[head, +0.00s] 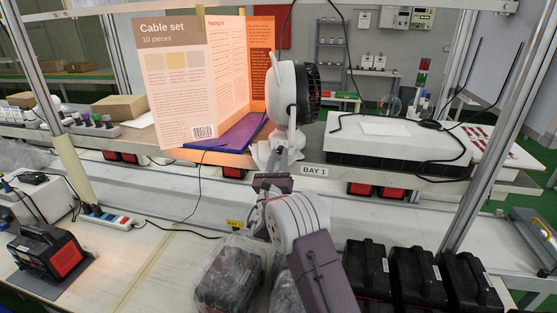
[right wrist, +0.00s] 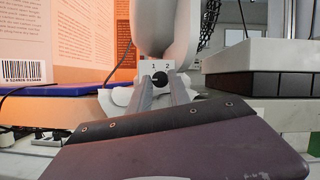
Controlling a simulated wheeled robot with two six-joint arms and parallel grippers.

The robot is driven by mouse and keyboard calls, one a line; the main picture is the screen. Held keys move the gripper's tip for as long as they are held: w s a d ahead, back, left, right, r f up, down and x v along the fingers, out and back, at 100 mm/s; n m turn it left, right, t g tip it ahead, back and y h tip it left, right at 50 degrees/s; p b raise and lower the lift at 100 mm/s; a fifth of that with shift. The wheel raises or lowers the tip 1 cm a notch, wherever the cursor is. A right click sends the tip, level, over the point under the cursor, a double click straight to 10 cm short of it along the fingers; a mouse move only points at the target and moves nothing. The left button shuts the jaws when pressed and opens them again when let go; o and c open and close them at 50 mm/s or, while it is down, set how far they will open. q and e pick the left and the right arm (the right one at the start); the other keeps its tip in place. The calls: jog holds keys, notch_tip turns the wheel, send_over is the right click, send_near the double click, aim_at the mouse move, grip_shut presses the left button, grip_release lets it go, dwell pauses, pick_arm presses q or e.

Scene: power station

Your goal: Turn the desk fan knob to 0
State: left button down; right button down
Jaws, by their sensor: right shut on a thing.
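The white desk fan (head: 289,105) with a dark grille stands on the shelf, turned side-on in the head view. In the right wrist view its white body (right wrist: 181,35) rises in the middle. Its black round knob (right wrist: 160,79) sits on a panel with the marks 1 and 2 above it; no 0 mark can be seen. My right gripper (head: 279,160) reaches the front of the fan base. In the right wrist view its two grey fingers (right wrist: 161,84) are closed on the knob from both sides. The knob's setting is too small to read. The left gripper is out of view.
A large "Cable set" board (head: 180,80) stands left of the fan, with a blue-purple folder (head: 232,132) beside it. A white-topped box (head: 385,135) is to the right. Black cases (head: 415,272) and a bagged dark item (head: 228,275) lie in front.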

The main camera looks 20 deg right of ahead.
jog(key=c, duration=1.2)
grip_release()
